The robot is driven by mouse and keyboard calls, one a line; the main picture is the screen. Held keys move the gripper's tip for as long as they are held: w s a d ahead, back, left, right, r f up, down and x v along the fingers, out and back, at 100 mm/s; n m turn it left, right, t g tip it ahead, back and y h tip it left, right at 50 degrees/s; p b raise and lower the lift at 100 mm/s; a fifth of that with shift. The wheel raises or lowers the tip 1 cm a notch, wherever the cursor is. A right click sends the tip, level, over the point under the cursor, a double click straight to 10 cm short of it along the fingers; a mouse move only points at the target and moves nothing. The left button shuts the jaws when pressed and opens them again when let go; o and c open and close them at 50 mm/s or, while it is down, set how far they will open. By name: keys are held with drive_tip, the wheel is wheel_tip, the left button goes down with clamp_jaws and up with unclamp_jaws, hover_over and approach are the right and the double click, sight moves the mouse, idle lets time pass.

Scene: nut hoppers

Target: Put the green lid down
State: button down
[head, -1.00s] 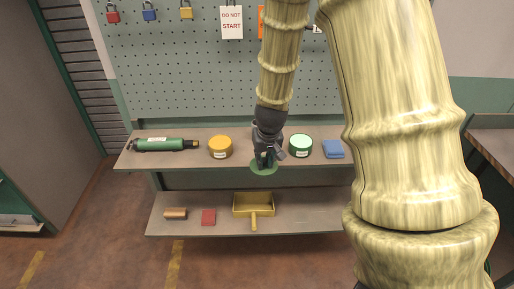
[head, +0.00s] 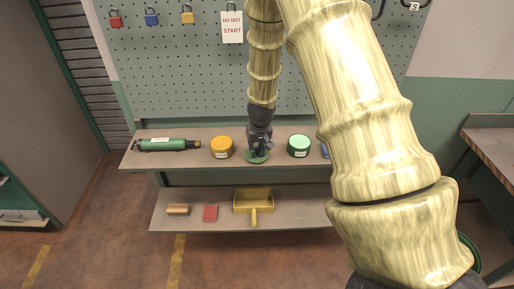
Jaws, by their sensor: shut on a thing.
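The green lid (head: 257,158) is a flat dark green disc at the front part of the upper shelf, between the yellow tin and the light green tin. My gripper (head: 259,149) points down and is shut on the lid from above. The lid looks level and at or just above the shelf surface; I cannot tell whether it touches. The fingertips are small and partly hidden by the gripper body.
The upper shelf (head: 180,161) also holds a green cylinder tool (head: 165,145), a yellow tin (head: 221,147), a light green tin (head: 299,146) and a mostly hidden blue cloth (head: 325,152). A yellow dustpan (head: 253,201) lies below. A pegboard (head: 180,70) stands behind.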

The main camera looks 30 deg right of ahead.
drive_tip(key=shift+f, duration=0.45)
drive_tip(key=shift+f, duration=0.1)
drive_tip(key=c, duration=1.3)
unclamp_jaws()
